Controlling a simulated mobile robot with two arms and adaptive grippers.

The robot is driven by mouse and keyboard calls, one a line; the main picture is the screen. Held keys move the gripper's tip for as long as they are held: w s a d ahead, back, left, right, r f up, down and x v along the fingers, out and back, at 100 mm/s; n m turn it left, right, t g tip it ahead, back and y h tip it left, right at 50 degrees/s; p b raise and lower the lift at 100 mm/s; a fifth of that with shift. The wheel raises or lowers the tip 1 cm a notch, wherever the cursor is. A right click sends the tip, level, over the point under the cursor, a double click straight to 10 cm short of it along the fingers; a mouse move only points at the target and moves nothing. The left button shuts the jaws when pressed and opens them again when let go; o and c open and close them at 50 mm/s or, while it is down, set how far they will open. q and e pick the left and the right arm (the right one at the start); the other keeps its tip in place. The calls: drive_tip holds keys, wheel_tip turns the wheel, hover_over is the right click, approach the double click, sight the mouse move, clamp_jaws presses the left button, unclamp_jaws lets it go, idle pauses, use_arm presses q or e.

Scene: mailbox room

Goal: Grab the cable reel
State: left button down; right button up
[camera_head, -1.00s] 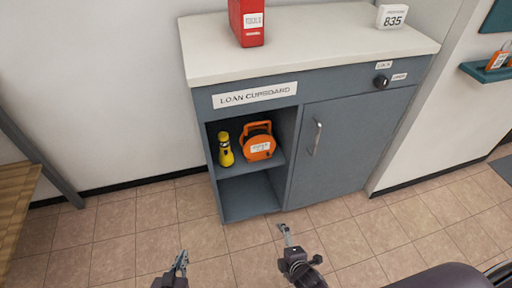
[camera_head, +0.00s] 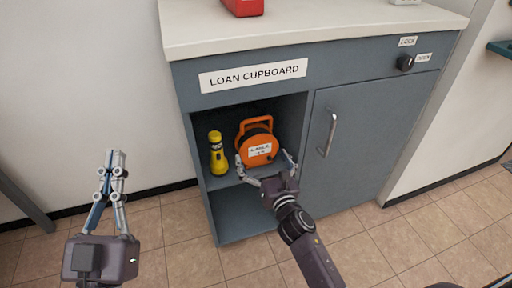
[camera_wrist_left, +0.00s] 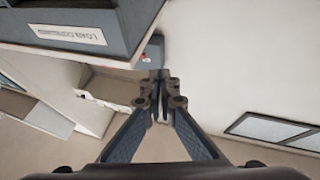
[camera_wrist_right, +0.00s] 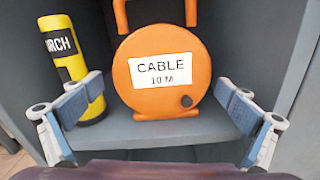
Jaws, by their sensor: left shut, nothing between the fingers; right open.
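The orange cable reel (camera_head: 258,146) stands upright on the upper shelf of the open left half of the loan cupboard. Its label reads "CABLE 10 M" in the right wrist view (camera_wrist_right: 162,100), and its handle is on top. My right gripper (camera_head: 266,166) is open in front of the reel, with one finger toward each side. In the right wrist view the fingers (camera_wrist_right: 160,108) are spread wider than the reel, which still seems beyond them. My left gripper (camera_head: 116,158) is shut and empty, left of the cupboard, and its fingertips show in the left wrist view (camera_wrist_left: 160,85).
A yellow torch (camera_head: 217,153) stands on the shelf just left of the reel, near my right gripper's left finger in the right wrist view (camera_wrist_right: 75,65). The cupboard (camera_head: 352,140) has a closed door with a handle (camera_head: 329,134). A red box (camera_head: 243,6) is on top.

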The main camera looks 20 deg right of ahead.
drive_tip(key=w, duration=0.3)
drive_tip(key=w+b, duration=0.1)
drive_tip(key=w, duration=0.1)
drive_tip(key=shift+d+r, duration=0.1)
drive_tip(key=shift+r, duration=0.2)
drive_tip(key=shift+w, duration=0.1)
drive_tip(key=c, duration=1.9)
use_arm(q)
drive_tip(key=s+r+t, duration=0.2)
drive_tip(key=r, duration=0.2)
drive_tip(key=shift+s+a+r+t+h, duration=0.1)
drive_tip(key=shift+s+a+t+h, duration=0.05)
drive_tip(key=shift+s+t+h, duration=0.25)
use_arm(e)
drive_tip(key=shift+w+r, duration=0.1)
drive_tip(key=shift+r, duration=0.2)
drive_tip(key=shift+c, duration=0.2)
